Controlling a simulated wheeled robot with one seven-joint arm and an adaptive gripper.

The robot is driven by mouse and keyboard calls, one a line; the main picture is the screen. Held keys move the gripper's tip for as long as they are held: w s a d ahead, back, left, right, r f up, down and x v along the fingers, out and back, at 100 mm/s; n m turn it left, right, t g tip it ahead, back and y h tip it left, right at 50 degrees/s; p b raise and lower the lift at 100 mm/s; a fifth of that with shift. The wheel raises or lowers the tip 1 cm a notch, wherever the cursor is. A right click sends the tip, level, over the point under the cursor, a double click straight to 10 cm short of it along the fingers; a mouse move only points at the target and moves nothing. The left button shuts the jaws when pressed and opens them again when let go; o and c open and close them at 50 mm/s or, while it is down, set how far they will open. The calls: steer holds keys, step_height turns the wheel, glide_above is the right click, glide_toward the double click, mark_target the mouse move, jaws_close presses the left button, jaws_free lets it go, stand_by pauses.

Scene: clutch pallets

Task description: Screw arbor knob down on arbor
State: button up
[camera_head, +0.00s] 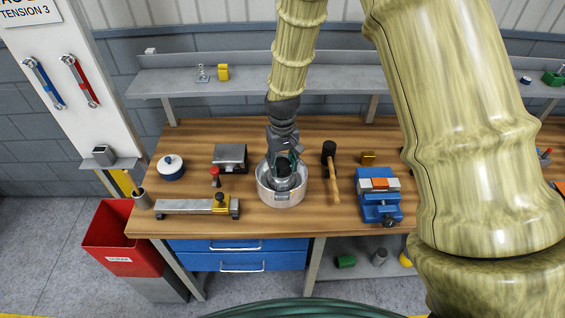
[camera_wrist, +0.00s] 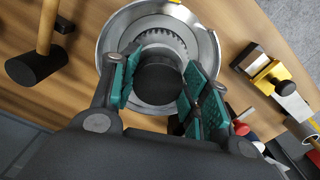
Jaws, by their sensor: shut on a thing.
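The arbor knob (camera_wrist: 158,84) is a round black cap seen from above in the wrist view. It sits over the middle of a round silver metal housing (camera_head: 263,198), with a toothed ring showing behind it. My gripper (camera_wrist: 160,76) points down into the housing, with its green-padded fingers on either side of the knob, shut on it. In the head view my gripper (camera_head: 285,162) covers most of the housing's inside. The arbor under the knob is hidden, so I cannot tell how far down the knob sits.
A mallet (camera_head: 334,175) lies close right of the housing, with a blue vise (camera_head: 379,209) beyond it. A metal bar fixture with a yellow slide (camera_head: 221,206) and a red-handled tool (camera_head: 215,172) stand left. A red bin (camera_head: 122,237) is at the far left.

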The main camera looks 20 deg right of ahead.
steer(key=shift+f, duration=0.4)
stand_by(0.3)
steer(key=o, duration=1.1)
